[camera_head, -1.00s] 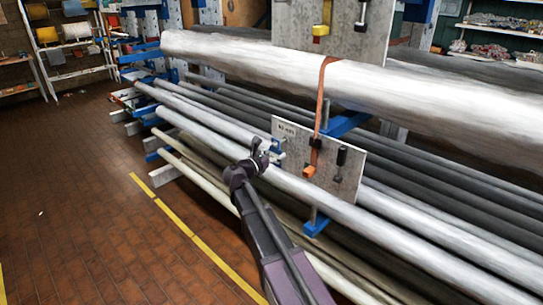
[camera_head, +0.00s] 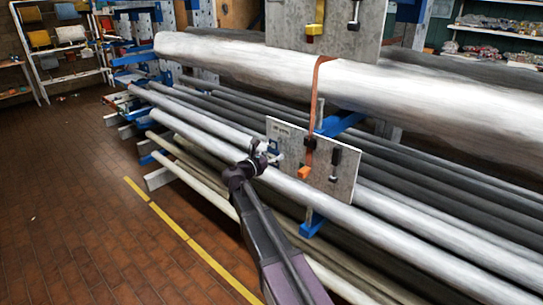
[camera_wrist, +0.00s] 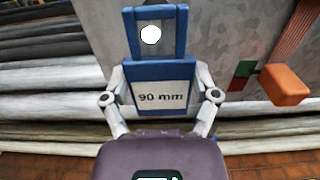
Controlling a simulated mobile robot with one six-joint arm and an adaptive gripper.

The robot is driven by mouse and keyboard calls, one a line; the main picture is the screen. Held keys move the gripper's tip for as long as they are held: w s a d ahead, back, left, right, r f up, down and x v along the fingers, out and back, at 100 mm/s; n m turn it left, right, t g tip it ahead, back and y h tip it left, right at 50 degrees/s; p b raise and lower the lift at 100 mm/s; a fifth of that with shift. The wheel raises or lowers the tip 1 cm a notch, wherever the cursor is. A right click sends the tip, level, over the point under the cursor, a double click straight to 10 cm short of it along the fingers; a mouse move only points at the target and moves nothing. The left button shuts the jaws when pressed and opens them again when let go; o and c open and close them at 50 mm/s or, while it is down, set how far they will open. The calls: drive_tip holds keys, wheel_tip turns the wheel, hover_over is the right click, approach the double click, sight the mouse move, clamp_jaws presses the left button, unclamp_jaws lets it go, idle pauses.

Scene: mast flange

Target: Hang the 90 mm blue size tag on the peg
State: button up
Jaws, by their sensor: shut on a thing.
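The blue size tag (camera_wrist: 160,70) has a white label reading "90 mm" and an open loop at its top. My gripper (camera_wrist: 160,82) is shut on the tag's sides, with one finger at each edge, and holds it upright before a grey plate (camera_wrist: 225,30). A white round end (camera_wrist: 151,35), apparently the peg's, shows inside the loop, left of its middle. I cannot tell whether it is through the loop or behind it. In the head view my gripper (camera_head: 264,156) is at the left part of the lower grey plate (camera_head: 318,172); the tag there is mostly hidden.
An orange strap (camera_head: 316,90) with an orange block (camera_head: 304,172) hangs over the plate, right of the tag; the block (camera_wrist: 287,86) is close in the wrist view. A black-handled fitting (camera_head: 336,157) is further right. Long pipes lie around the plate. The brick floor (camera_head: 90,220) is clear.

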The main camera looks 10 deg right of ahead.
drive_tip(key=o, duration=1)
drive_tip(key=shift+v, duration=6.05)
